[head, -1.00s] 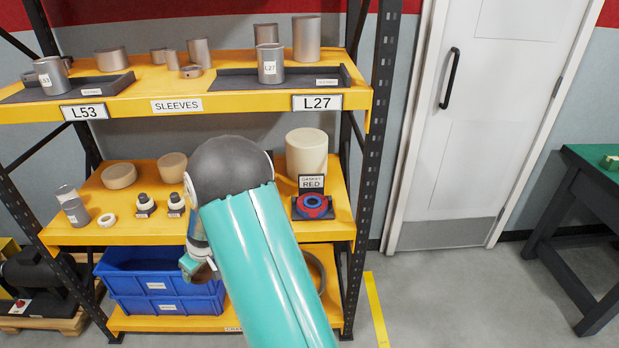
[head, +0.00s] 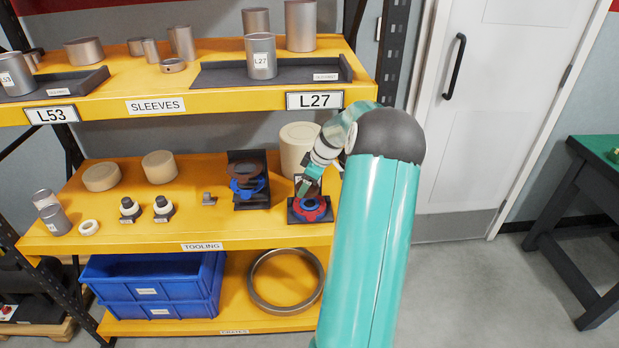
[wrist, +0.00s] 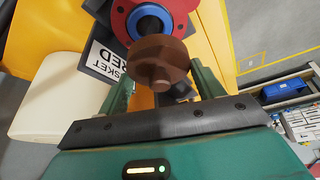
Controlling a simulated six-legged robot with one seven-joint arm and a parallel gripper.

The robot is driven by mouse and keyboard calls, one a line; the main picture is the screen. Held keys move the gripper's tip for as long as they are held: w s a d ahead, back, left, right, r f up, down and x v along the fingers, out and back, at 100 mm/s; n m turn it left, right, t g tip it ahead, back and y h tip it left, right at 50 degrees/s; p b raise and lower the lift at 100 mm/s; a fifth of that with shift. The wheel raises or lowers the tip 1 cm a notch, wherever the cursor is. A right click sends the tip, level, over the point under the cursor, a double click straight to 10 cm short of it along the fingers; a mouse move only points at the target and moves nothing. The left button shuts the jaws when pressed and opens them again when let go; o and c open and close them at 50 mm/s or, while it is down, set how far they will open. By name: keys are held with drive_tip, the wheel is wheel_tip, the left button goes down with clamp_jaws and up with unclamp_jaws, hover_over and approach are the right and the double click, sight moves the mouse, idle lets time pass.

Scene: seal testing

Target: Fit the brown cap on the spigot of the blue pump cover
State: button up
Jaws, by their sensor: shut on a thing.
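My gripper (head: 308,184) is shut on the brown cap (wrist: 158,62), which sits between the two green fingers in the wrist view. In the head view the brown cap (head: 312,188) shows small and partly hidden by my gripper. It is in front of or above the red gasket (head: 312,214) with its blue ring, on a dark stand; I cannot tell whether they touch. The red gasket also shows in the wrist view (wrist: 126,12). A blue part (head: 240,188), which looks like the pump cover, sits on a black stand left of my gripper. Its spigot is not clear.
The sleeve shelf (head: 235,97) is above. Blue crates (head: 150,290) stand below. A rack post (head: 392,60) is at the right.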

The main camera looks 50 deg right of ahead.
sight(311, 186)
drive_tip(key=shift+s+d+f, duration=0.1)
drive_tip(key=shift+s+d, duration=0.05)
drive_tip(key=shift+d, duration=0.35)
drive_tip(key=shift+w+d+f, duration=0.1)
drive_tip(key=shift+w+f, duration=0.1)
drive_tip(key=shift+w, duration=0.1)
drive_tip(key=shift+s+a, duration=0.2)
drive_tip(key=shift+a, duration=0.05)
drive_tip(key=shift+s+f, duration=0.2)
drive_tip(key=shift+f, duration=0.1)
drive_tip(key=shift+w+d+f, duration=0.15)
drive_tip(key=shift+f, duration=0.05)
drive_tip(key=shift+a+f, duration=0.1)
drive_tip(key=shift+a, duration=0.1)
drive_tip(key=shift+f, duration=0.65)
drive_tip(key=shift+d+f, duration=0.1)
drive_tip(key=shift+f, duration=0.45)
